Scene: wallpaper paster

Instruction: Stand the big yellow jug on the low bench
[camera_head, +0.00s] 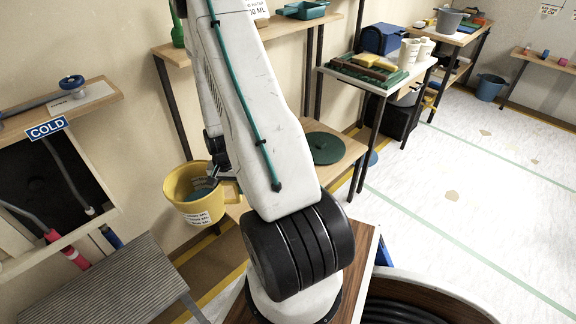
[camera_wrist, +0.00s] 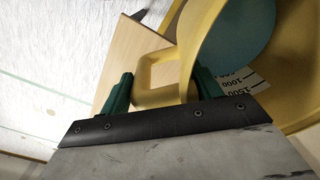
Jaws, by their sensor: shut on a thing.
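The big yellow jug (camera_head: 180,190) is left of my arm in the head view, roughly upright, with blue-green inside and a white label on its side. In the wrist view the jug (camera_wrist: 188,45) fills the right side, with a marked scale. My gripper (camera_wrist: 162,78) is shut on the jug's handle, with a green finger on each side. In the head view my arm hides most of the gripper. The jug appears held in the air. A low bench with a grey ribbed top (camera_head: 110,285) stands at the lower left, its top bare.
A wall recess with pipes and a COLD sign (camera_head: 47,128) is at the left, beneath a wooden shelf (camera_head: 100,100). A wooden rack with a green disc (camera_head: 323,148) stands behind my arm. A white-topped table (camera_head: 408,82) is loaded with goods. Open floor lies right.

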